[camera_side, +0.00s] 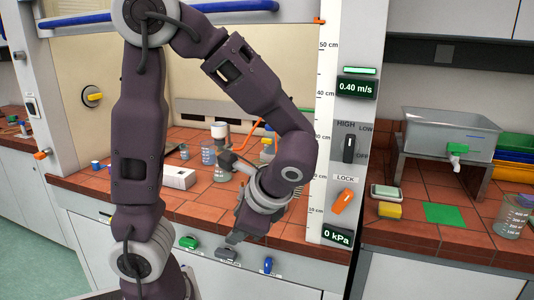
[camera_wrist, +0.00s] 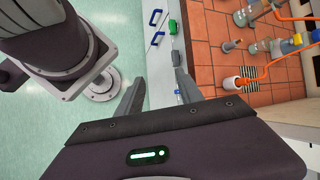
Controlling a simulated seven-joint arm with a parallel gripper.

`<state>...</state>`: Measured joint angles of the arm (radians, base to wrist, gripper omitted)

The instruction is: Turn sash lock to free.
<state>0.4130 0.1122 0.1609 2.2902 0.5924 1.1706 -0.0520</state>
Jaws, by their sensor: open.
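The sash lock is an orange knob (camera_side: 343,201) under a "LOCK" label on the white right post of the fume hood. It is tilted, with its upper end leaning right. No "free" mark is readable. My gripper (camera_side: 237,237) is in front of the hood's bench edge, left of the knob and somewhat lower, well apart from it. In the wrist view my gripper (camera_wrist: 158,88) shows two spread fingers with nothing between them. I cannot make out the knob in the wrist view.
On the same post are a black selector (camera_side: 348,149) marked HIGH, LOW and OFF and a "0 kPa" display (camera_side: 337,235). Green (camera_side: 188,242) and blue (camera_side: 267,265) handles sit on the front panel below the bench. Glassware and a white box (camera_side: 178,178) stand on the tiles behind my arm.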

